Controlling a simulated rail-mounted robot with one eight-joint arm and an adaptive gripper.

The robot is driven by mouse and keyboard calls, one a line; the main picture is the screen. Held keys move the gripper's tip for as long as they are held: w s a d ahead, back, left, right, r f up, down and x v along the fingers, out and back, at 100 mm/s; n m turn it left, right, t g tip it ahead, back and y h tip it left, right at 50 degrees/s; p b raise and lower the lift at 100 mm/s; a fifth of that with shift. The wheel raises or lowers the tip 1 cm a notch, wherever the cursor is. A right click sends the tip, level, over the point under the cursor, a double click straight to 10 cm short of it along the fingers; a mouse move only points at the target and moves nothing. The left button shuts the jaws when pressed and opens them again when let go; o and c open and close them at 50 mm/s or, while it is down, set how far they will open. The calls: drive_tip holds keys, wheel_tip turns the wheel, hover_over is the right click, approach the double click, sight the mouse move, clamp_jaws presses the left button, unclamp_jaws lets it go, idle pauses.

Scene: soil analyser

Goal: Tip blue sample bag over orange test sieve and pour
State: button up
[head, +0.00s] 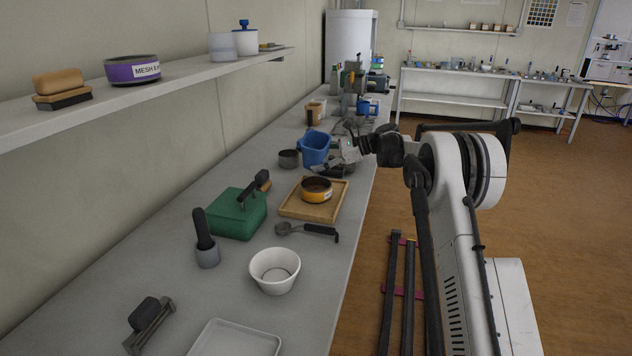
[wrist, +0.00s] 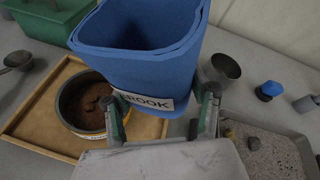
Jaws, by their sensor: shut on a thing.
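The blue sample bag (head: 314,148) hangs in my gripper (head: 342,156), beyond the sieve in the head view. In the wrist view the bag (wrist: 140,55) fills the upper middle, with a white label ending in "ROOK". My gripper's fingers (wrist: 163,108) are shut on its sides. It looks near upright with a slight lean; its contents are not visible. The orange test sieve (head: 316,194) sits on a wooden tray (head: 298,212). The sieve (wrist: 88,132) holds brown soil (wrist: 92,103) and lies left of the bag in the wrist view, partly covered by a finger.
A grey metal cup (head: 289,158) stands left of the bag. A green box (head: 235,213), a scoop (head: 306,230) and a white bowl (head: 275,268) stand nearer on the bench. A grey tray of gravel (wrist: 262,150) lies right of my gripper in the wrist view.

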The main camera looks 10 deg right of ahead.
drive_tip(key=shift+s+a+r+m+g, duration=0.2)
drive_tip(key=shift+s+r+m+g, duration=0.15)
drive_tip(key=shift+s+m, duration=0.3)
drive_tip(key=shift+f, duration=0.1)
drive_tip(key=shift+w, duration=0.1)
drive_tip(key=shift+r+p, duration=0.8)
drive_tip(key=shift+r, duration=0.75)
drive_tip(key=shift+f, duration=0.1)
